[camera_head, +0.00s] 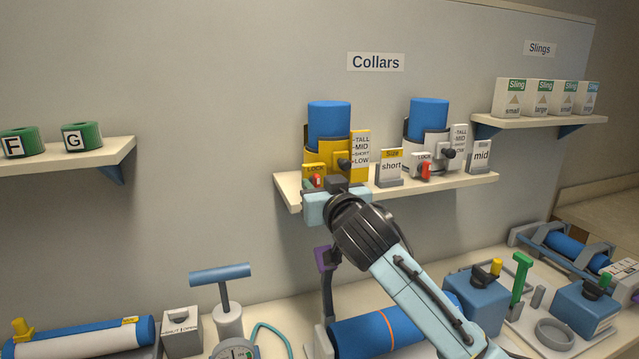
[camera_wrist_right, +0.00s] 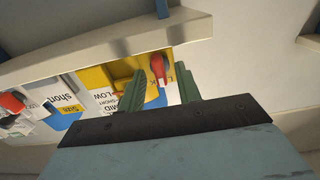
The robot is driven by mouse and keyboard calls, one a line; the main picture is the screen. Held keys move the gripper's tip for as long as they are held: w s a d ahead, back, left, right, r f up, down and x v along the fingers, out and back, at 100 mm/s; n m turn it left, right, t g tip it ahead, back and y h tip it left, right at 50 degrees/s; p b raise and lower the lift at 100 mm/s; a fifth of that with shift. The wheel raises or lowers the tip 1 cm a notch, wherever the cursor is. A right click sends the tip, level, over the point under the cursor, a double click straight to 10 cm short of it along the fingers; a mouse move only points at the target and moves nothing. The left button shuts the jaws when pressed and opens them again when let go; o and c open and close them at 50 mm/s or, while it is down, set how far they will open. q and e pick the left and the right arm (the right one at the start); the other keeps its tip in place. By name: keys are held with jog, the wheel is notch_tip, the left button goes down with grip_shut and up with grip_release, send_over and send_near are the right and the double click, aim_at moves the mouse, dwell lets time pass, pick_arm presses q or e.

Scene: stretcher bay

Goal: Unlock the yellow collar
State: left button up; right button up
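The yellow collar (camera_head: 322,152) stands on the Collars shelf around a blue cylinder (camera_head: 329,118), with a dark-knobbed yellow slider beside its height scale. Its red lock lever (camera_head: 317,181) sits at the front by the yellow LOCK label (camera_head: 314,169); it also shows in the right wrist view (camera_wrist_right: 158,66). My right gripper (camera_wrist_right: 160,88) is open at the collar's front, its green fingers apart on either side of the lever's line. I cannot tell whether they touch it. In the head view my right gripper (camera_head: 322,188) partly hides the collar's base. My left gripper is out of view.
The Collars shelf (camera_head: 465,182) also holds a "short" size card (camera_head: 390,166), a white collar (camera_head: 427,141) with its own red lever, and a "mid" card (camera_head: 481,157). Below, a crowded bench holds a pump (camera_head: 228,320), blue cylinders and blue boxes.

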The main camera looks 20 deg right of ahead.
jog(key=shift+w, duration=0.3)
jog(key=shift+c, duration=0.4)
grip_shut()
